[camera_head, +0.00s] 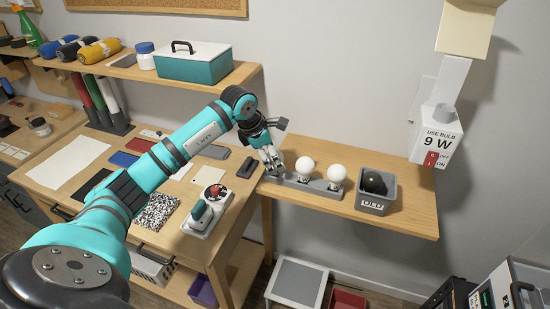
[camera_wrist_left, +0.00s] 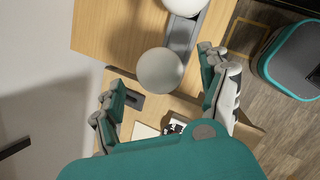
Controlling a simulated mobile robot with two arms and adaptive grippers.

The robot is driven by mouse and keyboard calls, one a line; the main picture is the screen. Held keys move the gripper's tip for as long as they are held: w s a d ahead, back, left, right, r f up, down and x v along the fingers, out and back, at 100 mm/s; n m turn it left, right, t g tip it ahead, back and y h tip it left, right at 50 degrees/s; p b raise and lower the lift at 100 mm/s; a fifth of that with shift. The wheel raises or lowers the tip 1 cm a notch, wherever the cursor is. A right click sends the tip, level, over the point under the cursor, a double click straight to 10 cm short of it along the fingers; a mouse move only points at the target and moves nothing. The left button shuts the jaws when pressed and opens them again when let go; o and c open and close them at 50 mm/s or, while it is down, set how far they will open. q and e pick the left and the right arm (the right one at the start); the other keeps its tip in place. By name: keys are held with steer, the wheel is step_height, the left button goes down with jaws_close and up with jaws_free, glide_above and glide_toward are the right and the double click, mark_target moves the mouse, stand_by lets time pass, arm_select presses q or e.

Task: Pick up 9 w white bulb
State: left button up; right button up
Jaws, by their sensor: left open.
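Two round white bulbs stand in a grey holder (camera_head: 317,185) on the wooden shelf in the head view, a left bulb (camera_head: 305,165) and a right bulb (camera_head: 337,173). No wattage marking is readable on either. My left gripper (camera_head: 272,160) is open at the left end of the holder, just left of the left bulb. In the left wrist view, a white bulb (camera_wrist_left: 160,70) shows between the spread fingers of the left gripper (camera_wrist_left: 165,95), with no clear contact. Another white bulb (camera_wrist_left: 186,4) is cut off at the top edge. My right gripper is not in view.
A grey bin (camera_head: 375,206) with a dark round object stands right of the holder. A wall fixture (camera_head: 437,135) reads "USE BULB 9 W" and has a red switch. The workbench (camera_head: 240,190) at left holds a base with a red-topped part (camera_head: 212,198).

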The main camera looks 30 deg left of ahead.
arm_select(q)
steer(key=shift+p+x, duration=0.45)
steer(key=shift+x, duration=1.2)
steer(key=c, duration=1.1)
